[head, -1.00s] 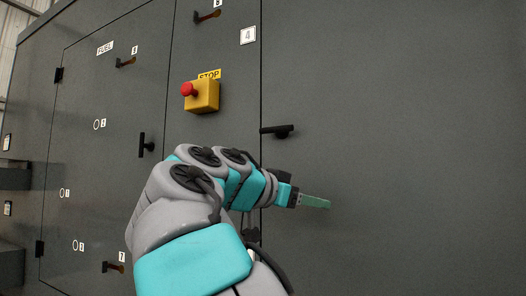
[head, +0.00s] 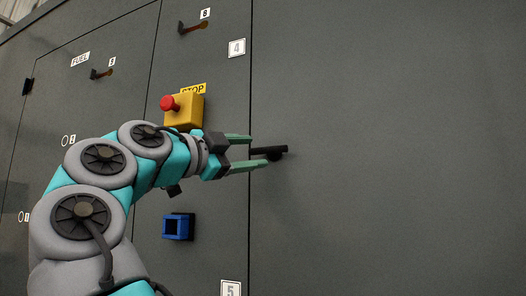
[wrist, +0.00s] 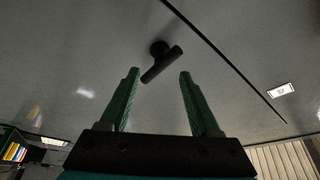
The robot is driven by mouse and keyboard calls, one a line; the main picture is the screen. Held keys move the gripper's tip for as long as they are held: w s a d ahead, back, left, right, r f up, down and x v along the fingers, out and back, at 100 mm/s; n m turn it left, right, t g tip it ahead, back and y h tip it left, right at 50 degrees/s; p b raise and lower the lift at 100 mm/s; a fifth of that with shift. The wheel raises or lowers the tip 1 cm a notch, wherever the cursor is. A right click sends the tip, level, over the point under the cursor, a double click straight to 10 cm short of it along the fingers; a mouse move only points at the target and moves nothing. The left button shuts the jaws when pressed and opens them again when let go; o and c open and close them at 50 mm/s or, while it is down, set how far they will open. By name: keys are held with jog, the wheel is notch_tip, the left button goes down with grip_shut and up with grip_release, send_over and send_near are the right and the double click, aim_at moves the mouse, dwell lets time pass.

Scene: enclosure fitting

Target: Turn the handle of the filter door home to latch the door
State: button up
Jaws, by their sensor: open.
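The black lever handle (head: 270,151) sticks out from the large grey door panel (head: 400,150), just right of its left seam. It lies about level in the head view. In the wrist view the handle (wrist: 163,62) is a short dark bar on a round hub. My gripper (head: 259,150) is open, its two green fingers pointing right at the handle.
A yellow stop box (head: 185,110) with a red button sits just above my wrist. A blue square socket (head: 178,226) sits below it. Small levers (head: 193,27) and a panel marked FUEL are to the left. The large panel right of the handle is bare.

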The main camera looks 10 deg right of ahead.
aim_at(264, 150)
jog(key=x, duration=0.4)
jog(key=shift+w+d+r+p, duration=0.1)
jog(key=shift+w+d+p, duration=0.2)
grip_shut()
dwell(0.4)
